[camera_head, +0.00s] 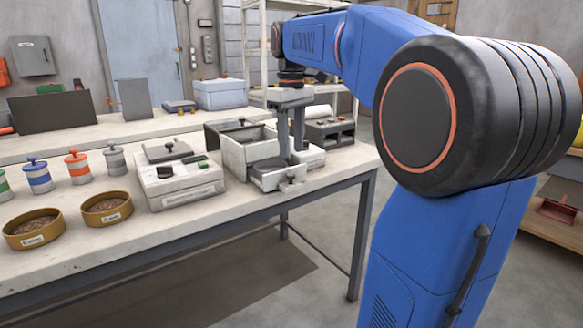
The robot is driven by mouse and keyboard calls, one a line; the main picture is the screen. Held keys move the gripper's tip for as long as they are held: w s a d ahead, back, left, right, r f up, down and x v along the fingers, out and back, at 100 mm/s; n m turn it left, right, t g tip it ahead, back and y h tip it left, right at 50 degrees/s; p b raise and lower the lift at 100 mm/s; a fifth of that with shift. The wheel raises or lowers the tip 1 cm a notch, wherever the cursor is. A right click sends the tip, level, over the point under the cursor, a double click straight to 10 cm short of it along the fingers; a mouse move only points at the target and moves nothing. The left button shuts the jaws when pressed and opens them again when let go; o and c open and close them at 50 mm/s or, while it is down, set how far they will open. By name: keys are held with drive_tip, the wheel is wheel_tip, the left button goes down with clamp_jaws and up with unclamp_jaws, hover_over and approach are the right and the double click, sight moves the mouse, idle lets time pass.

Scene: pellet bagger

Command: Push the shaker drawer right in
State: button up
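The shaker (237,156) is a pale box-shaped unit on the workbench, right of the middle of its top. Its drawer (268,180) is low on the right-hand front and stands out from the body, with a small knob (292,184) on its face. My gripper (291,154) points down above the drawer, close to the shaker's front. Its two dark fingers show a narrow gap with nothing seen between them. I cannot tell whether the fingertips touch the drawer or the shaker.
Left of the shaker stands a pale unit with a black knob and green button (180,182). Two brown pellet bowls (107,207) and several coloured knobbed weights (78,167) sit farther left. The bench's front edge (190,240) is clear.

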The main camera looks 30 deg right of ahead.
sight(291, 174)
wheel_tip(291, 174, down, 7)
drive_tip(key=shift+r, duration=0.1)
idle(0.4)
clamp_jaws()
